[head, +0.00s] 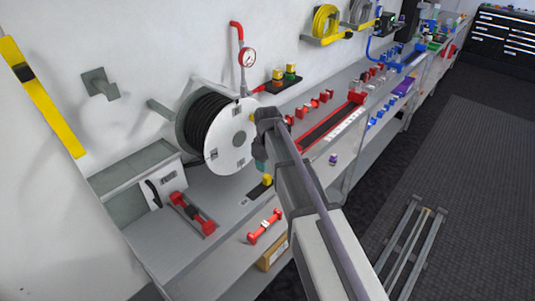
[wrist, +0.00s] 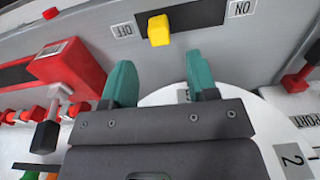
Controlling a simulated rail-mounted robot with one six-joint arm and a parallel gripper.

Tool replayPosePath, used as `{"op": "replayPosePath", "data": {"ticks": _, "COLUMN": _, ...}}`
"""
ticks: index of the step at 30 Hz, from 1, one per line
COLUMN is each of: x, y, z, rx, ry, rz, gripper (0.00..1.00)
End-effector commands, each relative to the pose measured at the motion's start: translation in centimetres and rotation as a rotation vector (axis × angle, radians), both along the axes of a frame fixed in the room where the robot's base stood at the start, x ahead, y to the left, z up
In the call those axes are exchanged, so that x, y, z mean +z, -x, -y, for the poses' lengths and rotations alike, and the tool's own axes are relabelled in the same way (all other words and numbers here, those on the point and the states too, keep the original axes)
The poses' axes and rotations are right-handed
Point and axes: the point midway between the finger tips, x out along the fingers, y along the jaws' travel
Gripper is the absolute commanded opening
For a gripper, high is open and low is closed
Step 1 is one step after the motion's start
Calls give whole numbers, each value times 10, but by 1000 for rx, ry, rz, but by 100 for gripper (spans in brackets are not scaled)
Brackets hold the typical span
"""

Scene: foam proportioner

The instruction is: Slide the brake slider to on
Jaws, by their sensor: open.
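The yellow brake slider (wrist: 158,30) sits at the left end of its dark slot (wrist: 195,18), beside the OFF label (wrist: 123,30). The ON label (wrist: 240,8) is past the slot's right end. In the head view the yellow slider (head: 267,180) is on the grey bench edge, below the reel. My gripper (wrist: 161,78) has two teal fingers, apart and empty, with the slider just beyond their tips and not between them. In the head view my gripper (head: 260,165) is just above the slider; the arm hides part of the bench.
The hose reel (head: 230,140) with its white disc stands behind my gripper; the disc also shows in the wrist view (wrist: 265,110). A red-framed track (head: 335,125) lies to the right. Red-handled parts (head: 190,213) and (head: 265,226) lie at the left and front.

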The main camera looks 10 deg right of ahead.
Motion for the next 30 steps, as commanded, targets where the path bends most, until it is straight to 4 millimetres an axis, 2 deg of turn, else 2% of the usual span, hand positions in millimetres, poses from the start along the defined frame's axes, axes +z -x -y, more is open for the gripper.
{"op": "replayPosePath", "data": {"ticks": 1, "x": 1, "y": -8, "z": 0, "rx": 22, "ry": 0, "rz": -4, "gripper": 53}}
{"op": "replayPosePath", "data": {"ticks": 8, "x": -17, "y": -4, "z": 0, "rx": 28, "ry": 0, "rz": -4, "gripper": 53}}
{"op": "replayPosePath", "data": {"ticks": 15, "x": -64, "y": -4, "z": 0, "rx": 26, "ry": -1, "rz": -3, "gripper": 53}}
{"op": "replayPosePath", "data": {"ticks": 18, "x": -78, "y": -4, "z": 0, "rx": 26, "ry": -1, "rz": -3, "gripper": 53}}
{"op": "replayPosePath", "data": {"ticks": 27, "x": -77, "y": -4, "z": 0, "rx": 25, "ry": -1, "rz": -3, "gripper": 53}}
{"op": "replayPosePath", "data": {"ticks": 30, "x": -77, "y": -4, "z": 0, "rx": 25, "ry": -1, "rz": -3, "gripper": 45}}
